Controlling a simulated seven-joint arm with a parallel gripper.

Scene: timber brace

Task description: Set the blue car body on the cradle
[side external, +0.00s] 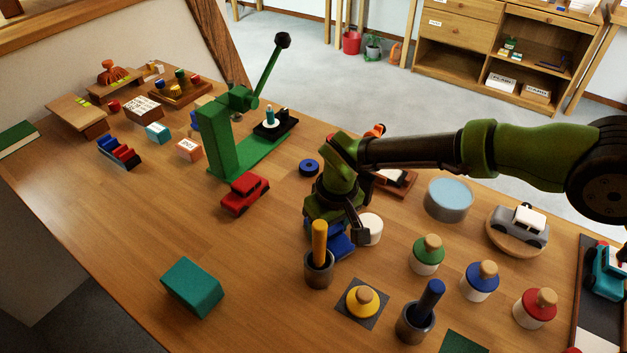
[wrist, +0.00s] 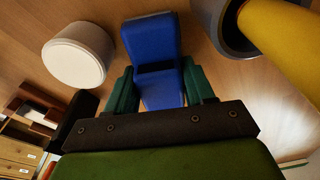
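The blue car body (side external: 340,246) lies on the table under my gripper (side external: 335,222), partly hidden by it in the side view. In the wrist view the blue car body (wrist: 152,48) extends forward from between the two green fingers of my gripper (wrist: 160,88). The fingers stand close along both its sides. I cannot tell whether they press on it or leave a small gap. No thing is clearly recognisable as the cradle. A brown wooden holder (side external: 408,188), partly hidden by my arm, and a round wooden stand (side external: 505,246) under a grey car (side external: 519,226) are in the side view.
A grey cup with a yellow peg (side external: 319,243) stands close in front of my gripper. A white cylinder (side external: 371,229) is just right of it. A red car (side external: 245,193) and green lever press (side external: 213,140) stand left. Several knobbed pots are at right. The front-left table is mostly clear.

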